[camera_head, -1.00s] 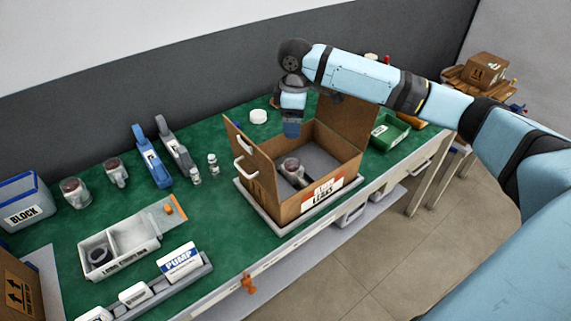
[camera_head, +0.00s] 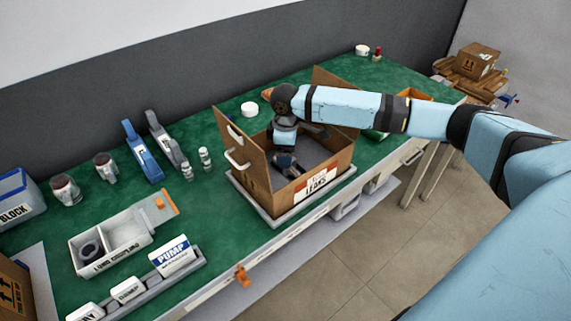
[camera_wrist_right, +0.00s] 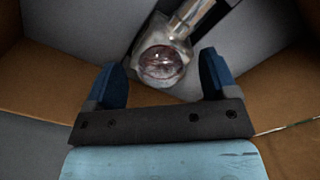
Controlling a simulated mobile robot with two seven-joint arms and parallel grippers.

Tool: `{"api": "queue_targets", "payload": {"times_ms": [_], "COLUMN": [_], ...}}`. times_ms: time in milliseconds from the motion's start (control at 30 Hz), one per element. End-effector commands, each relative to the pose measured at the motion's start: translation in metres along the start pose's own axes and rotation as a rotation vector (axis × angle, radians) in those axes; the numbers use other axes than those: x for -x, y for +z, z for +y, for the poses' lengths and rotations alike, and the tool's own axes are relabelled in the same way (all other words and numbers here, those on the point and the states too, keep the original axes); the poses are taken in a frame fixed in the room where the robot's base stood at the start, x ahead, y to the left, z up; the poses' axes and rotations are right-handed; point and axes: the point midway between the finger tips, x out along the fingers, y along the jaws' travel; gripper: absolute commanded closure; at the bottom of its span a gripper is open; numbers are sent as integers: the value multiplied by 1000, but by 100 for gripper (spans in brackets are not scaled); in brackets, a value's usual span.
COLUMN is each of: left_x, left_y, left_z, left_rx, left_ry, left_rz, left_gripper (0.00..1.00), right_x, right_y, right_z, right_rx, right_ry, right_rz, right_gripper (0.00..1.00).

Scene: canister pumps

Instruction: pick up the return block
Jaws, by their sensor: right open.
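No part in view is labelled return block. A grey metal piece with a round, dark-red glass end (camera_wrist_right: 163,62) lies tilted on the floor of the open cardboard box marked LEAKS (camera_head: 262,187). My right gripper (camera_wrist_right: 162,77) is inside the box above this piece. Its two blue fingers are open, one to each side of the glass end, with nothing held. In the head view my right gripper (camera_head: 286,160) and wrist hide most of the piece. My left gripper is not in view.
The box walls stand close around my right gripper. A blue-rimmed bin marked BLOCK (camera_head: 20,212) stands far left. Glass-and-metal canisters (camera_head: 66,188), a blue tool (camera_head: 142,150) and a white tray (camera_head: 77,262) lie left of the box. Green bench surface is free between them.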

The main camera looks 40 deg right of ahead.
Motion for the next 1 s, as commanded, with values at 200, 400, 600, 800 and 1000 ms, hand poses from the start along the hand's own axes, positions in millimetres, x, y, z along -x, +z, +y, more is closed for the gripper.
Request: {"api": "queue_targets", "payload": {"times_ms": [200,400,600,800,1000], "left_x": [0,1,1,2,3], "left_y": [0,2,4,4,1], "left_z": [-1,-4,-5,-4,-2], "left_rx": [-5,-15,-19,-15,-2], "left_ry": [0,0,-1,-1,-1], "left_rz": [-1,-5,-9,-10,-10], "left_gripper": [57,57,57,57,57], "right_x": [-1,-1,0,6,41], "right_y": [0,0,0,-1,-1], "right_z": [0,0,0,0,1], "right_rx": [1,1,1,0,1], "right_ry": [0,0,1,1,3], "right_rz": [1,1,2,3,6], "right_gripper": [21,67,86,86,86]}}
